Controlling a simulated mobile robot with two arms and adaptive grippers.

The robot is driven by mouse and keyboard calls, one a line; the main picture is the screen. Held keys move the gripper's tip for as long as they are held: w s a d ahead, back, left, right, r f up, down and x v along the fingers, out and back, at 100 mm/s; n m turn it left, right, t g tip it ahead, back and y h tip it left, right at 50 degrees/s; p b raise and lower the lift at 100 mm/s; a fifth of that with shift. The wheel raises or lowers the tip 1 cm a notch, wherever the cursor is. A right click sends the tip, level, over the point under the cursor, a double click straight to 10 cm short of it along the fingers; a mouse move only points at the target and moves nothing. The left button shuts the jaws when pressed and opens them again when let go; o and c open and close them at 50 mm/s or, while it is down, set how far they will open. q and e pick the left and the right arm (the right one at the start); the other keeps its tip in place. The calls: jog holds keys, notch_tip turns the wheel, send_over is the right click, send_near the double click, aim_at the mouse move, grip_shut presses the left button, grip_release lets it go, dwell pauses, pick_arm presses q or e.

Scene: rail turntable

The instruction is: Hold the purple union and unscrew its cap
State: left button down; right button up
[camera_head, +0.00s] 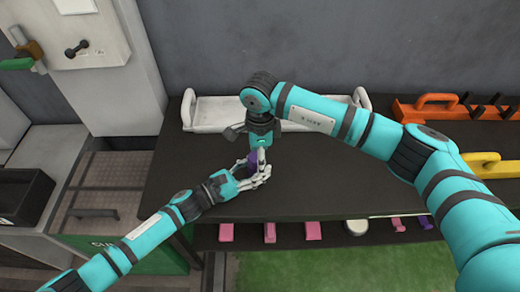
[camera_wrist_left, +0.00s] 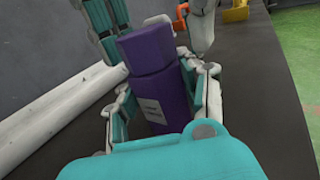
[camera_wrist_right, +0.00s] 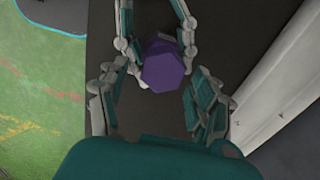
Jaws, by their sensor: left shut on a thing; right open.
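The purple union (camera_wrist_left: 155,85) is a dark purple body with a pale label and a faceted cap (camera_wrist_left: 148,45). My left gripper (camera_wrist_left: 162,100) is shut around its body and holds it above the dark tabletop. In the head view the union (camera_head: 253,160) is mostly hidden by both hands. My right gripper (camera_wrist_right: 160,95) is open, pointing down over the union. In the right wrist view the hexagonal cap (camera_wrist_right: 163,68) lies slightly beyond and between its spread fingers, with no clear contact.
A white tray (camera_head: 215,113) with raised end handles lies on the dark table (camera_head: 310,190) behind the hands. An orange holder (camera_head: 435,108) and a yellow handle (camera_head: 490,163) are at the right. Pink pieces (camera_head: 313,230) sit on a lower shelf in front. Bare tabletop shows right of the hands.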

jog(key=c, duration=1.3)
jog(key=n, duration=0.6)
jog(key=shift+w+a, duration=0.1)
jog(key=shift+w, duration=0.15)
